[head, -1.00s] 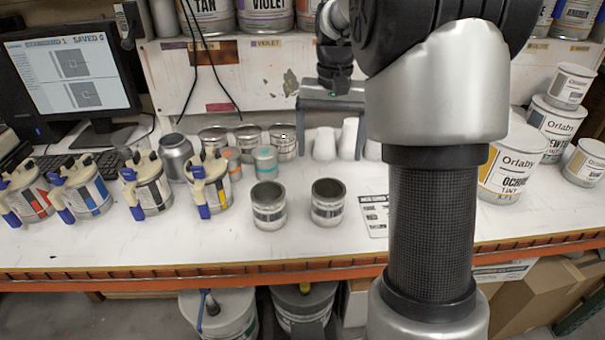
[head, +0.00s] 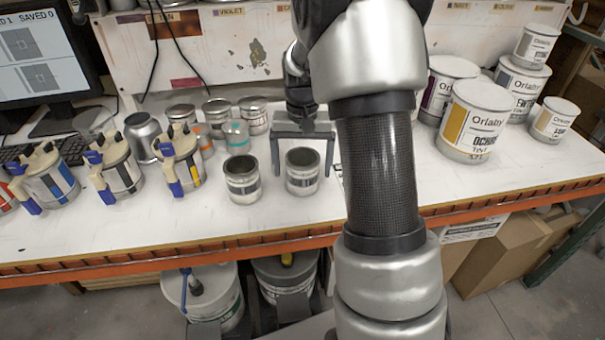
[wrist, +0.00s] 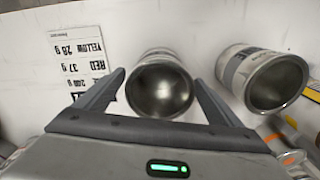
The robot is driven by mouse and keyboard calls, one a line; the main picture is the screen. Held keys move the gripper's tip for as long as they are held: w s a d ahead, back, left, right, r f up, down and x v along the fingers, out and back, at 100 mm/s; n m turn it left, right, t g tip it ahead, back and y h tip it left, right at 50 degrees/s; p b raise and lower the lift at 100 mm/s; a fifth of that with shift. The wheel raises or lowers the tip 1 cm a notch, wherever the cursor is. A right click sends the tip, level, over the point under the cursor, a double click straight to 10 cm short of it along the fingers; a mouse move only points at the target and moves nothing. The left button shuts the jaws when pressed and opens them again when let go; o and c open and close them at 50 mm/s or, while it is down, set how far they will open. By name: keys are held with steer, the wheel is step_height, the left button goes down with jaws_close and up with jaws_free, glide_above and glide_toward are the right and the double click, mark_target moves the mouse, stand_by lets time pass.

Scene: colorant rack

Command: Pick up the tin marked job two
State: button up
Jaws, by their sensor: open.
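Two open, empty-looking metal tins stand upright near the front of the white bench: a left tin (head: 241,180) and a right tin (head: 302,174). Both have label bands, but I cannot read which is marked job two. My gripper (head: 304,168) is open, pointing down behind and above the right tin, with a finger to each side of it. In the wrist view the right tin (wrist: 161,88) appears between the fingertips of my gripper (wrist: 160,78), with gaps on both sides. The left tin (wrist: 262,78) shows at the right there, outside the fingers.
Several jugs with blue-tipped handles, one being a yellow-striped jug (head: 184,162), stand left of the tins. More open cans (head: 217,117) and a teal-banded jar (head: 236,134) are behind. Large Orlaby tint cans (head: 473,120) stand right. A printed card (wrist: 82,62) lies beside the right tin.

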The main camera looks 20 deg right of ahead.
step_height(320, 180, down, 3)
steer(key=shift+r, duration=0.15)
steer(key=c, duration=1.1)
